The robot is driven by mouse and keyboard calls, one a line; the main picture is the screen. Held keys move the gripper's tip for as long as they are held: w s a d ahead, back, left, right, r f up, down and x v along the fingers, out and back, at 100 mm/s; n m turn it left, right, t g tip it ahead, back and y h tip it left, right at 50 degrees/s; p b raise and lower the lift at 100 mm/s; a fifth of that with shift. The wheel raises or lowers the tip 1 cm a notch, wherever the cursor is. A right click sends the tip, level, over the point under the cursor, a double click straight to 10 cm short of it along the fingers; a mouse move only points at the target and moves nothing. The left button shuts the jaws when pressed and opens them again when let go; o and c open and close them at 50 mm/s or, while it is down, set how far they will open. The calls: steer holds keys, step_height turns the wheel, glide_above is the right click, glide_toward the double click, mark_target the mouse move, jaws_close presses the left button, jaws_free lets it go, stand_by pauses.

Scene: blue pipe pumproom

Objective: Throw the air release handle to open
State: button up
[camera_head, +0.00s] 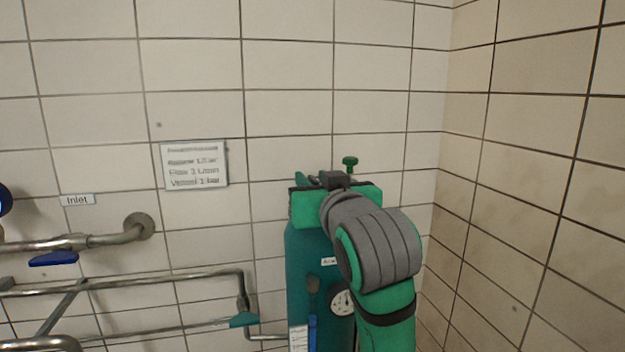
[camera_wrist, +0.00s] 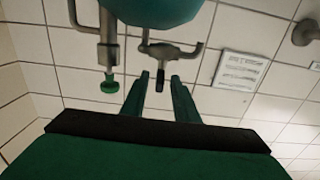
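A small metal lever with a dark grip (camera_wrist: 160,80) hangs from a pipe fitting (camera_wrist: 168,50) by the vessel in the wrist view; I take it as the air release handle. My gripper (camera_wrist: 159,76) is open, with its two green fingers on either side of the dark grip. I see gaps beside the grip, and contact cannot be told. The teal vessel (camera_head: 304,262) stands against the wall in the head view and also shows in the wrist view (camera_wrist: 155,10). In the head view my arm hides most of the vessel's top and the lever.
A green knob on a stem (camera_head: 350,162) stands close beside the lever; it also shows in the wrist view (camera_wrist: 109,84). A dial gauge (camera_head: 341,303) is on the vessel. Pipes with a blue handle (camera_head: 54,259) and a teal handle (camera_head: 243,320) are left. A tiled corner closes the right.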

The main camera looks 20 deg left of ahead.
steer(key=shift+w+a, duration=0.15)
steer(key=shift+w, duration=0.25)
steer(key=shift+c, duration=0.3)
jaws_close()
steer(key=shift+y, duration=0.3)
steer(key=n+g+y, duration=0.3)
steer(key=g, duration=0.1)
steer(key=shift+n+y, duration=0.3)
steer(key=n+g+y, duration=0.1)
steer(key=g, duration=0.1)
steer(key=n+g+y, duration=0.1)
steer(key=n+g, duration=0.1)
steer(key=shift+w+n+g+y, duration=0.1)
steer(key=shift+n+g+y, duration=0.2)
steer(key=shift+g+y, duration=0.1)
steer(key=n+g, duration=0.3)
steer(key=g, duration=0.1)
steer(key=n+g, duration=0.3)
steer(key=g, duration=0.2)
steer(key=shift+r+y, duration=0.1)
steer(key=shift+y, duration=0.3)
steer(key=shift+n+g, duration=0.3)
steer(key=shift+g, duration=0.3)
